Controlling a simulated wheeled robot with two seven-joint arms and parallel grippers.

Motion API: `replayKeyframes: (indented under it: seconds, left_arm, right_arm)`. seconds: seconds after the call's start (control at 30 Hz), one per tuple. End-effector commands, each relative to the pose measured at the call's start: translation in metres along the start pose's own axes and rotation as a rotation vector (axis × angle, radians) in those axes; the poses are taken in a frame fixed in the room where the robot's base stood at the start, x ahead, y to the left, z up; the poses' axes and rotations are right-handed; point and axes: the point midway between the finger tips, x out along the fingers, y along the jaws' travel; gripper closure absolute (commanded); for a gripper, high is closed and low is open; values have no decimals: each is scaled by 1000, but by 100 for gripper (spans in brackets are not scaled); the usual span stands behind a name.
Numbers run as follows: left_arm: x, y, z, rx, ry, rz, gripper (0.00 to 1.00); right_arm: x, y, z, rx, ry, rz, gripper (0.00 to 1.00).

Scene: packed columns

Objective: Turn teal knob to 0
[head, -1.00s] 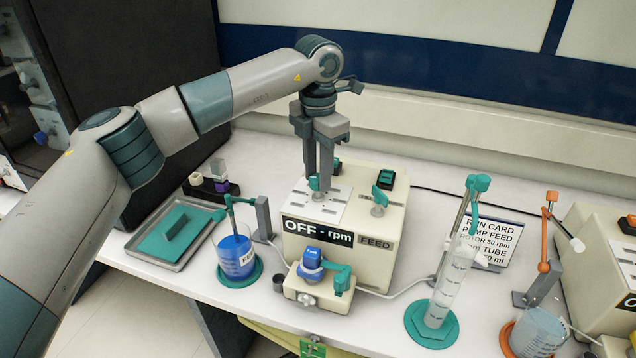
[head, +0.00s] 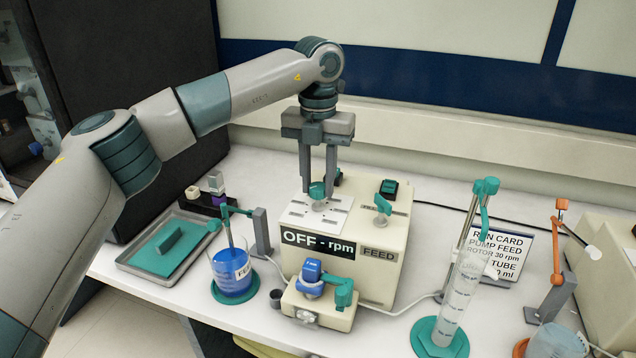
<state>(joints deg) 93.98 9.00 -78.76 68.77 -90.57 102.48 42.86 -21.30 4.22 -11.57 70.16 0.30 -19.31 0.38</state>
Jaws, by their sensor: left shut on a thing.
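My left gripper (head: 318,187) points straight down over the pump box (head: 391,240). Its two fingers are shut on a teal knob (head: 317,191) on the white dial plate (head: 336,216) on top of the box. The fingers partly hide the knob, and the dial marks are too small to read. A second teal knob (head: 383,203) stands on the box to the right, untouched. The front display (head: 318,243) reads "OFF - rpm", beside a "FEED" label (head: 379,254). My right gripper is not in view.
A blue-filled beaker (head: 231,272) and a teal tray (head: 170,250) stand left. The small pump head (head: 315,300) is in front. A graduated cylinder (head: 455,295), a run card (head: 497,253) and an orange stand (head: 557,245) are to the right.

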Motion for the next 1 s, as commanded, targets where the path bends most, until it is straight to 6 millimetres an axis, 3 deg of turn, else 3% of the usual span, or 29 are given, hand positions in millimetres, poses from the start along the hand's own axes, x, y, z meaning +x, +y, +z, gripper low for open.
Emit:
replayKeyframes:
  seconds: [0.3,0.33,0.4,0.77,1.0]
  left_arm:
    - [-2,1,1,-5,-5,0,94]
    - [-3,1,1,-5,-5,0,64]
    - [-2,1,1,-4,-4,0,53]
    - [-2,0,0,-2,-2,0,53]
    - [-19,0,1,-2,-3,2,53]
  right_arm:
    - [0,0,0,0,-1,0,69]
    - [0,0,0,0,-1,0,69]
    - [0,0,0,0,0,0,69]
    - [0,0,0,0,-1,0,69]
    - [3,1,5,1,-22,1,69]
